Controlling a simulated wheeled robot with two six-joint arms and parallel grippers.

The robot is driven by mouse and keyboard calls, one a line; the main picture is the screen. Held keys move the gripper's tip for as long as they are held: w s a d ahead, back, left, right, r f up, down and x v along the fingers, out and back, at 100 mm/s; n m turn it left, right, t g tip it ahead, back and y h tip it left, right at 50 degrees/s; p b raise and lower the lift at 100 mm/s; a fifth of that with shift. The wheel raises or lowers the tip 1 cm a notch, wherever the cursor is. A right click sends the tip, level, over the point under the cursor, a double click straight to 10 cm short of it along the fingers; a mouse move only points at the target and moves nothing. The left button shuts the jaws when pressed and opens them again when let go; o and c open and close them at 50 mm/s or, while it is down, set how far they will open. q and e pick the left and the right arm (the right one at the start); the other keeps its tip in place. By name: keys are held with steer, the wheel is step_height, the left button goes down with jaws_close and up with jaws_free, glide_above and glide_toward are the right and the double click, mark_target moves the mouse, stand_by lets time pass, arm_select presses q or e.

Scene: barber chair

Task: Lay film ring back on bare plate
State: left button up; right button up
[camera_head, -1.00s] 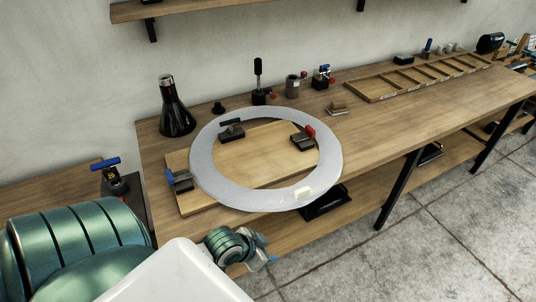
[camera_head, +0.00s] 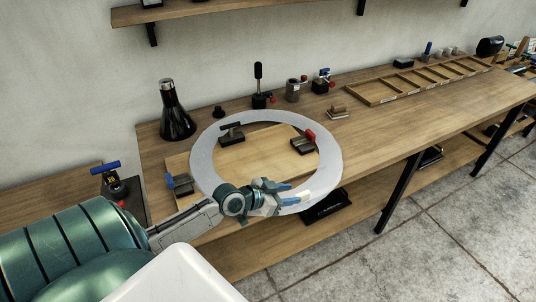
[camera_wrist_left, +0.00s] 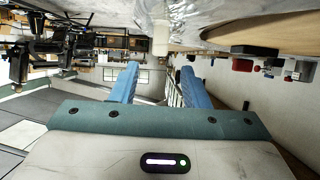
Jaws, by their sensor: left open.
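A large pale grey film ring (camera_head: 202,160) lies over a wooden plate (camera_head: 262,155) on the workbench. Its front edge reaches past the bench's front. Clamps with black (camera_head: 231,134), red-topped (camera_head: 304,140) and blue-topped (camera_head: 180,183) handles stand around the plate. My left gripper (camera_head: 284,193) is open at the ring's front edge and hides part of it. In the left wrist view, a small pale tab (camera_wrist_left: 161,38) on the ring shows ahead, in line with the gap between my open blue fingers (camera_wrist_left: 160,75). It appears apart from them. My right gripper is not in view.
A dark flask (camera_head: 176,115) stands behind the ring at left. Small tools (camera_head: 292,90) line the bench's back. A compartmented wooden tray (camera_head: 375,96) lies at the back right. The bench between ring and tray is mostly clear.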

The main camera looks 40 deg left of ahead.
mark_target(302, 194)
arm_select(q)
steer(key=shift+w+d+f, duration=0.15)
steer(key=shift+w+d, duration=0.1)
steer(key=shift+w, duration=0.15)
steer(key=shift+w+d+f+p, duration=0.2)
steer(key=shift+w+p, duration=0.2)
steer(key=shift+w, duration=0.05)
steer(key=p+x, duration=0.1)
steer(key=x, duration=0.2)
steer(key=shift+f, duration=0.2)
steer(key=shift+w+d+f, duration=0.2)
steer(key=shift+w+f, duration=0.1)
steer(key=shift+w, duration=0.1)
jaws_close()
